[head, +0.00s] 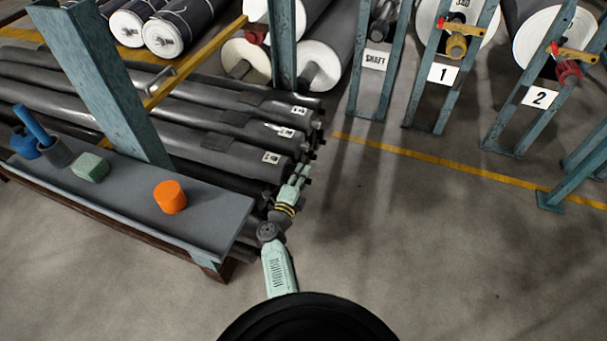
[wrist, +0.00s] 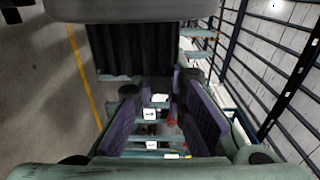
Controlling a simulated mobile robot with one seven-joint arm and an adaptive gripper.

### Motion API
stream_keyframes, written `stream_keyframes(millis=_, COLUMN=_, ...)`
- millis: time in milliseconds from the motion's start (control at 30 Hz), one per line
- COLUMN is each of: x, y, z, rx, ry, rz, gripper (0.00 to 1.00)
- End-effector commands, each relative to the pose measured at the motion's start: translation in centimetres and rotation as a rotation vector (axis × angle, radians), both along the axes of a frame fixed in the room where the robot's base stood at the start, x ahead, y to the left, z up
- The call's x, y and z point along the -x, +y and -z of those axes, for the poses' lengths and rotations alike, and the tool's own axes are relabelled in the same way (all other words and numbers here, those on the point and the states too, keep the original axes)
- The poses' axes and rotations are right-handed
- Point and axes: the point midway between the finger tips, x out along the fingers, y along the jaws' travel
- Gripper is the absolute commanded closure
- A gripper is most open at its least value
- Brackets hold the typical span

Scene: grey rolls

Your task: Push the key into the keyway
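My gripper (head: 301,172) is beside the right ends of the dark grey rolls (head: 215,150) in the head view. I cannot tell whether it touches them. In the wrist view, the two purple finger pads of my gripper (wrist: 160,115) stand apart, and the numbered stands show through the gap. I see nothing held between them. I cannot make out the key or the keyway in either view; the roll ends near my gripper are small and partly hidden by it. A dark ribbed block (wrist: 135,45) fills the top middle of the wrist view; I cannot tell what it is.
A grey shelf (head: 130,190) at the left carries an orange cylinder (head: 170,196), a green block (head: 90,167) and a blue tool. Blue stands labelled SHAFT (head: 376,60), 1 (head: 443,73) and 2 (head: 540,97) stand behind. The floor right of my arm is clear.

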Motion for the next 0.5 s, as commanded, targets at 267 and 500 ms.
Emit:
stream_keyframes(millis=267, x=-0.11, y=0.54, z=-0.17, rx=0.001, ry=-0.002, rz=-0.012, gripper=0.70)
stream_keyframes(millis=500, x=-0.10, y=0.53, z=-0.19, rx=0.000, ry=-0.002, rz=-0.012, gripper=0.65)
